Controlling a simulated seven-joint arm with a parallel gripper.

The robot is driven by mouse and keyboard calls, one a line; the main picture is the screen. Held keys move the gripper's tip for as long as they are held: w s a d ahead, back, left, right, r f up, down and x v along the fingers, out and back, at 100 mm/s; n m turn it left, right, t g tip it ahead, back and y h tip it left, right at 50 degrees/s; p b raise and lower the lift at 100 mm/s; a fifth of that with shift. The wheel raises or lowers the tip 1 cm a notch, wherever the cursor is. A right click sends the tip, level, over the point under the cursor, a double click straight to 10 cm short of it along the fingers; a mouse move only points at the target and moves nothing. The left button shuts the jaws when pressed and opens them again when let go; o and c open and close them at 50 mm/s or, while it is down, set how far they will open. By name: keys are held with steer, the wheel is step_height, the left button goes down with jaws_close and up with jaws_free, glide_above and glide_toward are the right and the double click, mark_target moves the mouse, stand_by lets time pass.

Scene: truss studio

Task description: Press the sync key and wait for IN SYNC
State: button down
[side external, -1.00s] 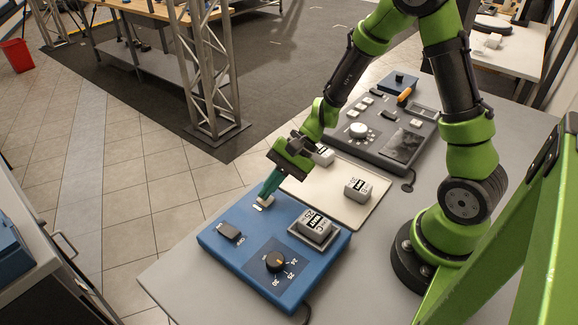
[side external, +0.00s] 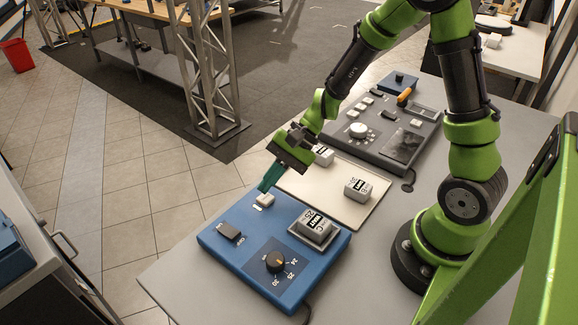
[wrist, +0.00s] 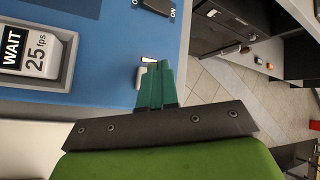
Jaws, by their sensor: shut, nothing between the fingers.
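The blue console (side external: 235,262) lies on the grey table. A small white key (side external: 264,199) is at its far edge, beside a small white label; in the wrist view the key (wrist: 141,76) is partly hidden by my fingers. My gripper (side external: 264,188) has teal fingers, shut and empty, with tips just above the key. I cannot tell whether they touch it. A grey block (side external: 314,226) sits in the console's recess; in the wrist view its face (wrist: 36,45) reads WAIT and 25 fps. No IN SYNC text is visible.
The console also has a black ON/OFF switch (side external: 229,231) and a dial (side external: 275,261). A cream tray (side external: 335,207) beside it bears two more blocks, one marked WAIT (side external: 357,189). A dark grey console (side external: 385,135) stands beyond.

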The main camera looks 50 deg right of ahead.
mark_target(270, 196)
steer(key=shift+r, duration=2.3)
steer(key=s+d+r+n+t+h, duration=0.2)
steer(key=s+d+r+n+h, duration=0.1)
steer(key=s+r, duration=0.3)
steer(key=s+d+r+n+t+h, duration=0.2)
steer(key=s+r+n+h, duration=0.1)
steer(key=s+r+n, duration=0.2)
step_height(270, 196, up, 3)
steer(key=shift+s+d+f+n+h, duration=0.2)
steer(key=shift+s+d+n+h, duration=0.1)
steer(key=shift+s+d+h, duration=0.15)
stand_by(4.0)
